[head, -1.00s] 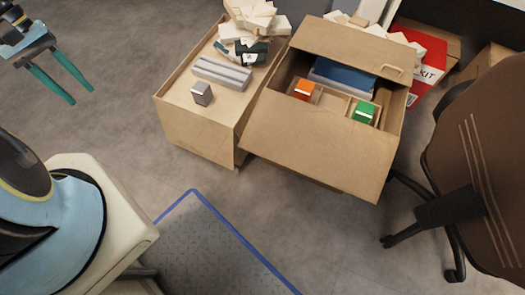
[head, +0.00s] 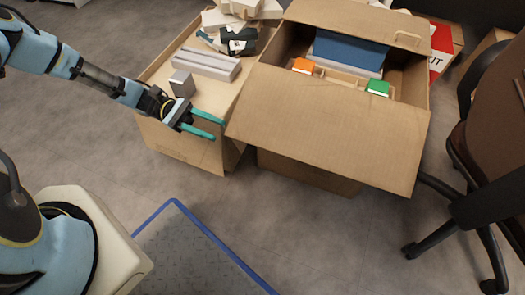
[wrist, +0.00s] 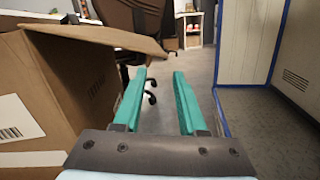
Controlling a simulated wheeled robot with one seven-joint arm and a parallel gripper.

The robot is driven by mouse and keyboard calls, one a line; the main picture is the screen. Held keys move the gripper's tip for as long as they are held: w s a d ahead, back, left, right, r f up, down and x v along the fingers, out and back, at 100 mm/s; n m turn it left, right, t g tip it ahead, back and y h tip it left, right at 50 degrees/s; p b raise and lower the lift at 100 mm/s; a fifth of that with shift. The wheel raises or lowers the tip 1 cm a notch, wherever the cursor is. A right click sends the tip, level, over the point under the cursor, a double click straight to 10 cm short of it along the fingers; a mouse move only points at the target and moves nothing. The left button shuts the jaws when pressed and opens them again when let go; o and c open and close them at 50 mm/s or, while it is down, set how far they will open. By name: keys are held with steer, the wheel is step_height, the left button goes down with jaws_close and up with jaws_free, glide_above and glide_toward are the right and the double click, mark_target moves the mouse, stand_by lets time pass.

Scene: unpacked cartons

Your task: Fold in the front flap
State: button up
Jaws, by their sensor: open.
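The open carton (head: 310,178) stands at the upper right in the head view. Its front flap (head: 325,130) hangs outward toward me, sloping down. In the wrist view the flap (wrist: 100,38) juts out from the carton wall (wrist: 65,85) at the left. My gripper (head: 215,128) is open and empty, its teal fingers pointing right, just left of the flap's left corner. In the wrist view the fingers (wrist: 160,100) are apart with floor showing between them. I see no contact with the flap. The carton's back flap (head: 355,25) stands up behind.
A closed carton (head: 180,140) left of the open one bears a grey box (head: 182,84) and grey bars (head: 205,65) near my wrist. Inside the open carton are a blue item (head: 350,50), an orange box (head: 303,66) and a green box (head: 377,89). An office chair (head: 495,170) stands right.

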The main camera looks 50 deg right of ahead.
mark_target(264, 139)
step_height(264, 139, down, 4)
steer(key=s+d+n+g+h+b, duration=0.1)
steer(key=s+d+g+h+b, duration=0.1)
steer(key=s+d+g, duration=0.1)
steer(key=x, duration=1)
steer(key=shift+s, duration=0.3)
jaws_close()
steer(key=shift+w+d, duration=0.15)
steer(key=shift+d, duration=0.05)
stand_by(0.7)
